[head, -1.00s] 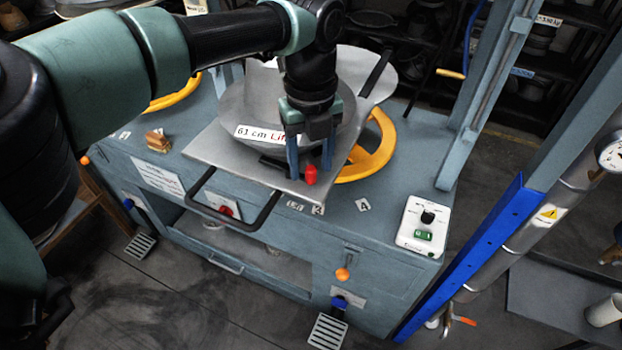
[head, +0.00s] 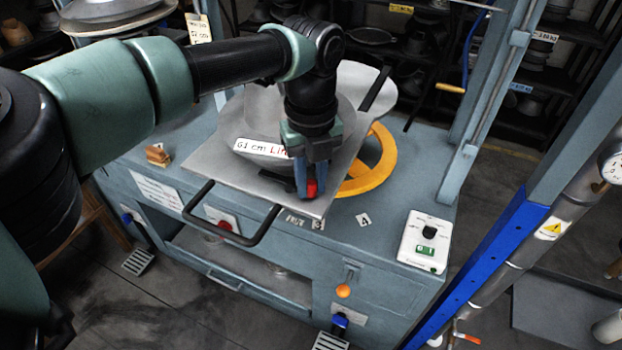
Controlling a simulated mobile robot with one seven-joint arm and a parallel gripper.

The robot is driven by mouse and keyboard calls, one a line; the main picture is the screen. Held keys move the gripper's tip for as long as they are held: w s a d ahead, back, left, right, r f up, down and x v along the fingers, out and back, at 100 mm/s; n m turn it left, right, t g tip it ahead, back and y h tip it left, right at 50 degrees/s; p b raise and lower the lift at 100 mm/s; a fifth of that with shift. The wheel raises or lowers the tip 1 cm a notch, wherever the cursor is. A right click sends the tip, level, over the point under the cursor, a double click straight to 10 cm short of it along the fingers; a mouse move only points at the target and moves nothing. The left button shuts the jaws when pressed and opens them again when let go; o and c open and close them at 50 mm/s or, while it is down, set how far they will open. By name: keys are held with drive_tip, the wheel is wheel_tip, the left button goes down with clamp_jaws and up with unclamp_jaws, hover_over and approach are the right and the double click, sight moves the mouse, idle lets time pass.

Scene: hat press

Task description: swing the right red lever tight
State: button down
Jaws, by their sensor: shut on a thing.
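The right red lever (head: 312,188) stands at the front right corner of the grey metal plate of the hat press (head: 330,185). My gripper (head: 308,190) comes down from above, and its blue fingers are shut on the red lever. Only part of the red shows between and in front of the fingers. A metal hat mould (head: 262,118) with a "61 cm" label sits on the plate, partly behind my arm. A left red lever does not show clearly in this view.
A black bar handle (head: 232,238) juts from the plate's front. A yellow handwheel (head: 380,170) lies behind right. A white control box (head: 424,242) stands at the bench's right end. A blue upright post (head: 490,265) stands farther right. A wooden brush (head: 157,155) lies at left.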

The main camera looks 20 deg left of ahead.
sight(296, 206)
drive_tip(key=shift+s+m, duration=0.25)
drive_tip(key=shift+m, duration=0.4)
drive_tip(key=shift+s+m, duration=0.2)
drive_tip(key=shift+m, duration=0.45)
drive_tip(key=m, duration=0.1)
drive_tip(key=s+m, duration=0.1)
drive_tip(key=m, duration=0.1)
drive_tip(key=shift+a+m, duration=0.3)
drive_tip(key=shift+a, duration=0.05)
drive_tip(key=m, duration=0.1)
drive_tip(key=s+m, duration=0.1)
drive_tip(key=m, duration=0.1)
drive_tip(key=shift+a, duration=0.35)
drive_tip(key=shift+s+a+m, duration=0.15)
drive_tip(key=shift+a+m, duration=0.1)
drive_tip(key=shift+m, duration=0.5)
drive_tip(key=shift+s+a+m, duration=0.1)
drive_tip(key=shift+a+m, duration=0.1)
drive_tip(key=shift+m, duration=0.55)
drive_tip(key=c, duration=0.7)
unclamp_jaws()
